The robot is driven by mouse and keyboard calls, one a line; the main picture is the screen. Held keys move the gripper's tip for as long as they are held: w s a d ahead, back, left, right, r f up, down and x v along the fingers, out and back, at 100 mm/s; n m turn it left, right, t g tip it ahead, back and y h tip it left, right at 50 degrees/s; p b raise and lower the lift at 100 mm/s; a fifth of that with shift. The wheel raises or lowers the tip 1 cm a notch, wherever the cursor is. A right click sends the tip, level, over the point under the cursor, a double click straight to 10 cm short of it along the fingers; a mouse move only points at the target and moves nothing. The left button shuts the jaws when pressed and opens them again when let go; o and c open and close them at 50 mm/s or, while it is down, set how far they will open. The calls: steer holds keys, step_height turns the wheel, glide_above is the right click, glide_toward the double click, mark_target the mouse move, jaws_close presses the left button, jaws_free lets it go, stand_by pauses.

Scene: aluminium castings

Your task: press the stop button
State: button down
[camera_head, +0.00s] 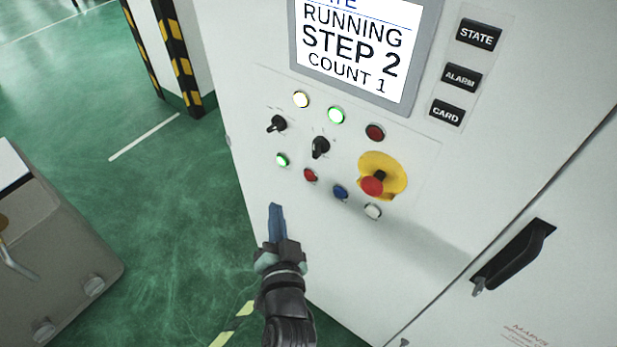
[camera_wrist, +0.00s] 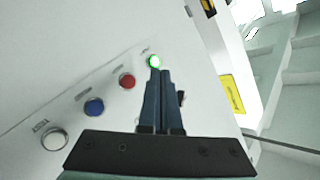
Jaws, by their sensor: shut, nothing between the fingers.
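A control panel on a white cabinet carries a row of push buttons. From left, the head view shows a lit green button (camera_head: 282,159), a small red button (camera_head: 310,174), a blue one (camera_head: 341,192) and a white one (camera_head: 373,210). The labels are too small to read. A larger red mushroom button (camera_head: 372,186) sits on a yellow plate. My gripper (camera_head: 275,207) is shut and empty, below the row. In the wrist view its fingertips (camera_wrist: 160,72) appear just below the lit green button (camera_wrist: 154,62), with the red button (camera_wrist: 127,81) to their left. I cannot tell contact.
The screen (camera_head: 352,45) reads RUNNING, STEP 2, COUNT 1. Two black selector knobs (camera_head: 320,147) and several lamps (camera_head: 336,115) sit above the buttons. A black door handle (camera_head: 513,254) projects at right. Green floor lies open at left, beside a grey machine (camera_head: 60,245).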

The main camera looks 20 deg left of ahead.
mark_target(310, 176)
steer(key=w+d+b, duration=0.2)
steer(key=w+b, duration=0.3)
steer(key=w, duration=0.2)
steer(key=shift+d, duration=0.25)
steer(key=shift+w, duration=0.1)
stand_by(1.7)
steer(key=shift+w+d+b, duration=0.15)
steer(key=shift+w+b, duration=0.15)
steer(key=shift+b, duration=0.05)
steer(key=shift+w+d+b, duration=0.15)
steer(key=shift+w+b, duration=0.25)
stand_by(0.6)
stand_by(0.3)
steer(key=shift+s+a+p, duration=0.25)
steer(key=shift+s+p, duration=0.25)
steer(key=shift+s, duration=0.3)
